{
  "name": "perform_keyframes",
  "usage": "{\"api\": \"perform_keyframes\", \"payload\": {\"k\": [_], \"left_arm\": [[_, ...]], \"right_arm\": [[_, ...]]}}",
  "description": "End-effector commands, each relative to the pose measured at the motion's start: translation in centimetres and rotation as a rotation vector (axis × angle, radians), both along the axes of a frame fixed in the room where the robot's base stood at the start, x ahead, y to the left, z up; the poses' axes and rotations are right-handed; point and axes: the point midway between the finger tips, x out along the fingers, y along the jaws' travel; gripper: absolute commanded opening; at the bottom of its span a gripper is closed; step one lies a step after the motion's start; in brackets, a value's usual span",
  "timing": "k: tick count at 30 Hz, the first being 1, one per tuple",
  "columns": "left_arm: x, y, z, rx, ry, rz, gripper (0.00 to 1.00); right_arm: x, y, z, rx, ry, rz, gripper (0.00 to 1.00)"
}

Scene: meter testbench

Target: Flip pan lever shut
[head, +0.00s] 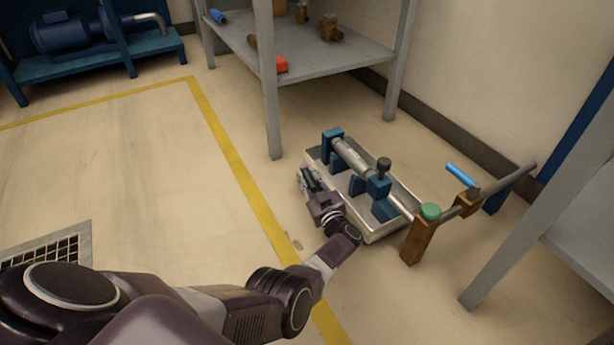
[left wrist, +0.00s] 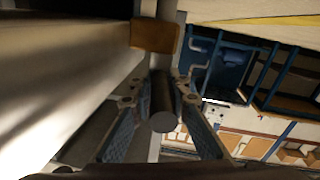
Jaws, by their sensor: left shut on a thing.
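The metal pan (head: 384,234) sits on the floor in the head view, with the meter bench parts in it. My left gripper (head: 309,181) is low beside the pan's left wall, outside it. In the left wrist view, its fingers (left wrist: 158,98) are on either side of a dark round bar (left wrist: 163,108), shut on it; I take this bar for the pan lever. A brown, brass-like block (left wrist: 155,36) shows just beyond the bar. The pan lever is hidden by the gripper in the head view. My right gripper is not in view.
A pipe with a green-capped brown fitting (head: 421,238) and a blue handle (head: 461,175) sticks out at the pan's right. A grey shelf (head: 335,58) stands behind, and another grey frame (head: 545,240) at right. Open floor lies to the left.

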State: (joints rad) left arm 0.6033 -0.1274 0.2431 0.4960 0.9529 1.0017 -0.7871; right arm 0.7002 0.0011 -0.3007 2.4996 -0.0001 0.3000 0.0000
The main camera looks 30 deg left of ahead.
Motion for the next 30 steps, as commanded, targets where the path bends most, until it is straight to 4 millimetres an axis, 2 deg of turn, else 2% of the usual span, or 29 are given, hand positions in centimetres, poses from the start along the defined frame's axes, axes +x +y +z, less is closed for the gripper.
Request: {"api": "perform_keyframes", "payload": {"k": [4,5,9,20,30], "left_arm": [[0.4,-0.1,0.3,-0.002,-0.005,-0.010,0.00],[0.4,-0.1,0.3,-0.002,-0.005,-0.010,0.17],[0.4,0.0,0.3,-0.001,-0.006,-0.008,0.33],[0.1,0.1,0.2,0.000,-0.002,-0.017,0.33],[-0.3,0.3,0.6,0.007,0.002,-0.256,0.33]], "right_arm": [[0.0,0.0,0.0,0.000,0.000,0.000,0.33],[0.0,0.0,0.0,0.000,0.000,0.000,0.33],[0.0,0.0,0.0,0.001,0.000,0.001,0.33],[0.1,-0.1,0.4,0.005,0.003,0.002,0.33],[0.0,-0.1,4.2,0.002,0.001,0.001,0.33]]}}
